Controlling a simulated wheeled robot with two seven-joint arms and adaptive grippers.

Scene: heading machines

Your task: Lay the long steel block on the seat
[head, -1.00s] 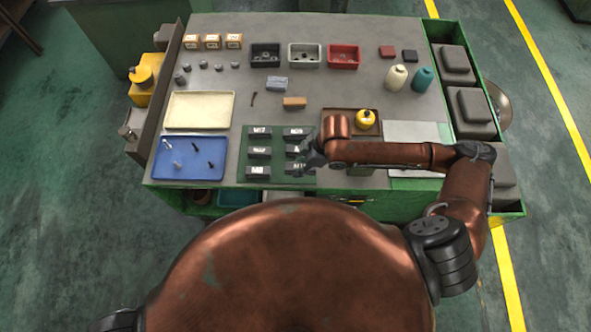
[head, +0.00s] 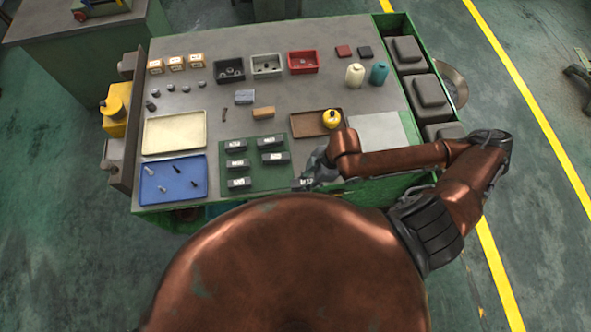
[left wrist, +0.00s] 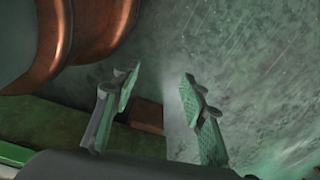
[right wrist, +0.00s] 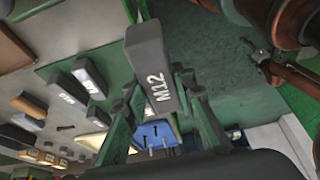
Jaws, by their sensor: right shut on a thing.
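My right gripper (head: 318,172) is shut on a long dark grey steel block (head: 305,183) marked M12. The block also shows large and close in the right wrist view (right wrist: 155,72), between the two fingers. In the head view it is at the front right corner of the green mat (head: 256,182); its height above the table is hard to tell. Several similar labelled blocks (head: 275,158) stand on the mat. Which surface is the seat, I cannot tell. My left gripper (left wrist: 158,88) is open and empty above the floor, and is out of the head view.
A brown tray (head: 302,124) with a yellow-topped container (head: 332,118) and a pale grey plate (head: 378,132) lie right of the mat. A blue tray (head: 150,192) with screws is left. Three small bins (head: 266,65) stand behind. My right forearm crosses the table's front right.

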